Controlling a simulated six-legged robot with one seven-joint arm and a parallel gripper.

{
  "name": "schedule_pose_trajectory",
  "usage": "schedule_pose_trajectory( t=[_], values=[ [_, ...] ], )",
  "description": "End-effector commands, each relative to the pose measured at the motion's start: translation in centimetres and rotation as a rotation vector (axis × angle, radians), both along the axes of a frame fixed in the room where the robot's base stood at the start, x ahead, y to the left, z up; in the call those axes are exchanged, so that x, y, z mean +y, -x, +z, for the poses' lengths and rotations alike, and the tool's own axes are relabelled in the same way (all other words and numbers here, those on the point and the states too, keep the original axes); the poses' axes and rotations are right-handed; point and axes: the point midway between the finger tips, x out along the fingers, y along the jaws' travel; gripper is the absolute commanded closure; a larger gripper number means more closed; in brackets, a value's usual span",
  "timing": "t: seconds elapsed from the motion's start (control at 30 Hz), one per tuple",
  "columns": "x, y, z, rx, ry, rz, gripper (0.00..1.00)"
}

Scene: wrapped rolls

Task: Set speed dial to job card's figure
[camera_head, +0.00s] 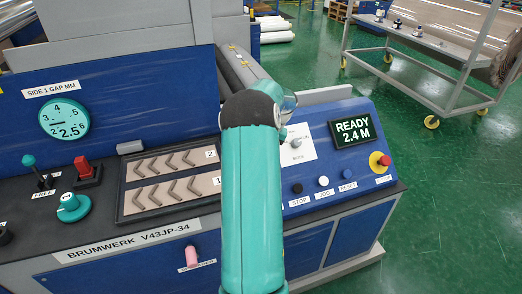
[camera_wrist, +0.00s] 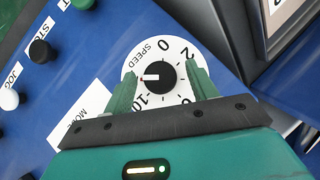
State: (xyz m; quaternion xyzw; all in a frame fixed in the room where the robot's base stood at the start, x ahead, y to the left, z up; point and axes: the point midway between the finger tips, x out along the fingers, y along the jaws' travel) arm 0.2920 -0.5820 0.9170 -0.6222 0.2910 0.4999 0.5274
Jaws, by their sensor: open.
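The speed dial (camera_wrist: 160,76) shows in the wrist view as a round black knob on a white scale, on the blue console face. Its white pointer line points left in that picture, with a small red mark near its tip. The figures 0, 2 and 10 can be read, with 0 at the top and 10 below. My gripper (camera_wrist: 162,82) is open, its green fingers on either side of the knob; I cannot tell whether they touch it. In the head view my arm hides the dial. No job card can be made out for certain.
Next to the dial are a MODE plate (camera_wrist: 82,115), a black STOP button (camera_wrist: 41,51) and a white JOG button (camera_wrist: 8,99). The head view shows a READY 2.4 M display (camera_head: 352,130), a red emergency button (camera_head: 384,160) and a chevron tray (camera_head: 172,182). A trolley (camera_head: 425,55) stands beyond.

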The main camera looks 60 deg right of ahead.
Motion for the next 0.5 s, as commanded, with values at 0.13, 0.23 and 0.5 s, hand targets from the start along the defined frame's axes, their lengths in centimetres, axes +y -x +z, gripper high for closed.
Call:
schedule_pose_trajectory(
  t=[0.13, 0.23, 0.5],
  values=[
    [-0.6, 1.0, 2.7, -0.003, 0.006, -0.004, 0.43],
    [-1.0, 1.7, 4.8, -0.002, 0.006, -0.003, 0.43],
    [-1.8, 3.6, 9.9, -0.001, 0.004, -0.003, 0.43]
  ],
)
